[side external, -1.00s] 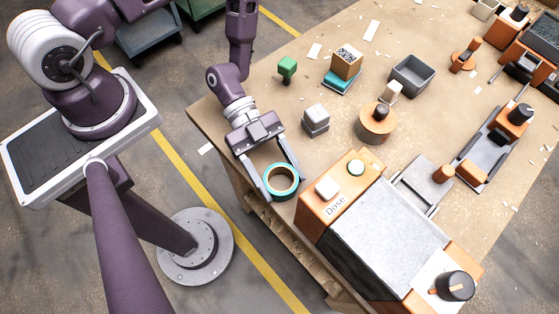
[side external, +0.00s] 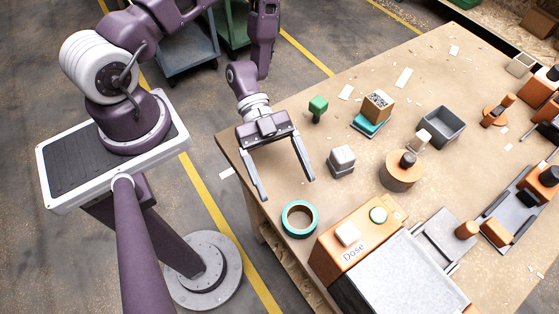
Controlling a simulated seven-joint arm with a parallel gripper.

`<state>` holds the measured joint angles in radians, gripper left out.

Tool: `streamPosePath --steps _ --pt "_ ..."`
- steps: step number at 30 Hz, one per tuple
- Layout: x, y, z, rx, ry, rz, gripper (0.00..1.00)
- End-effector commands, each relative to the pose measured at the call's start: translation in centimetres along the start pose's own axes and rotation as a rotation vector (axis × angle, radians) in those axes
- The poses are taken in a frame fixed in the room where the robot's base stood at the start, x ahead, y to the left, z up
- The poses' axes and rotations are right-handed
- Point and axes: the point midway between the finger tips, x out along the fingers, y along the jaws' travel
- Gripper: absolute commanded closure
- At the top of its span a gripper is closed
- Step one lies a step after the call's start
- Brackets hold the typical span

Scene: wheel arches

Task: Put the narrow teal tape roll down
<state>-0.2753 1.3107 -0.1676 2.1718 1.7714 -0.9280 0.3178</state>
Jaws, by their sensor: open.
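The narrow teal tape roll (side external: 314,214) lies flat on the brown table near its left front edge, left of the orange machine. Its tan inner core faces up. My gripper (side external: 287,189) is open and empty, with its two long fingers spread. The fingertips are up and behind the roll in the picture, apart from it.
The orange machine marked Dose (side external: 352,247) stands right of the roll. A white-grey block (side external: 341,161), a green knobbed piece (side external: 317,108), a round wooden piece (side external: 401,172) and a grey bin (side external: 441,127) stand farther back. The table's left edge is close to the roll.

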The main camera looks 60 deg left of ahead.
Motion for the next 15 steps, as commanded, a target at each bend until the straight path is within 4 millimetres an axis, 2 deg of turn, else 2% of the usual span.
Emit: streamPosePath --steps 3,6,15 --pt "-2.5 -0.1 0.0 0.002 -0.002 -0.003 0.16" --pt "-3.7 0.0 0.0 0.001 0.000 -0.001 0.16" --pt "-4.2 0.1 -0.1 -0.001 0.001 0.002 0.16"
